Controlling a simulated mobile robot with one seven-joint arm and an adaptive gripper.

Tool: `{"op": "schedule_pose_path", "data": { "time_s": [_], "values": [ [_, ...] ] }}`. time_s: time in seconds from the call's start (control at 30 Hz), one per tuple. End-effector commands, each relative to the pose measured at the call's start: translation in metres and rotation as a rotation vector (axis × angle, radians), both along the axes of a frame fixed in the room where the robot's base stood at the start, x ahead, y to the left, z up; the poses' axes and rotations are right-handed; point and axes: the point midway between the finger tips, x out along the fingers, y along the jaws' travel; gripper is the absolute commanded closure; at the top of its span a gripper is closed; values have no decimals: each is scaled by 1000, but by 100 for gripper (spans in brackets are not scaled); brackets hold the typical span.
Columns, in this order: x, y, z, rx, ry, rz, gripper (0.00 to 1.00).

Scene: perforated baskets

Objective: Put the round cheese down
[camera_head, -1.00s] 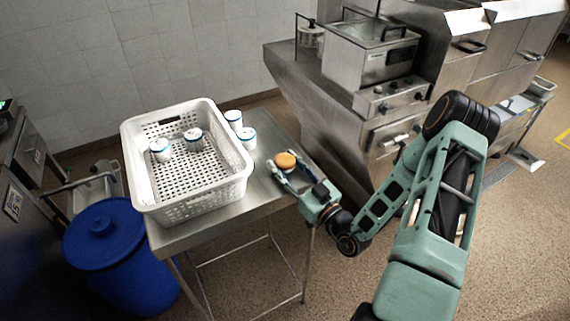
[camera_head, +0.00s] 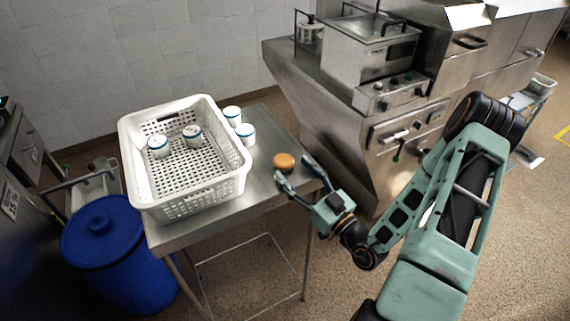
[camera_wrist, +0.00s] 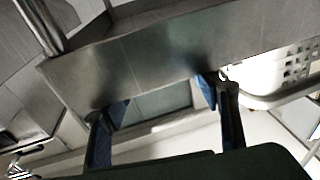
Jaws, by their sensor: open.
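The round cheese (camera_head: 284,162), an orange-brown disc, rests on the steel table (camera_head: 263,190) to the right of the white basket. My gripper (camera_head: 293,172) is open, its fingers spread and empty, just in front and to the right of the cheese, apart from it. In the wrist view my gripper (camera_wrist: 165,115) shows two blue-padded fingers wide apart with nothing between them. The cheese is not visible in the wrist view.
A white perforated basket (camera_head: 203,195) holds two white, blue-rimmed jars. Two similar jars (camera_head: 232,114) (camera_head: 245,134) stand on the table beside it. A blue barrel (camera_head: 118,255) stands at left; a steel fryer unit (camera_head: 345,130) stands behind at right.

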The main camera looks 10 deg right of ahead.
Motion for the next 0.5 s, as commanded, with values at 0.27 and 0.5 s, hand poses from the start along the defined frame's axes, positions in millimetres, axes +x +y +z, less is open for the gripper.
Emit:
{"op": "schedule_pose_path", "data": {
  "time_s": [0.27,0.5],
  "values": [
    [-48,-25,-10,-2,2,-2,42],
    [-62,-31,-9,-2,-5,1,42]
  ]
}}
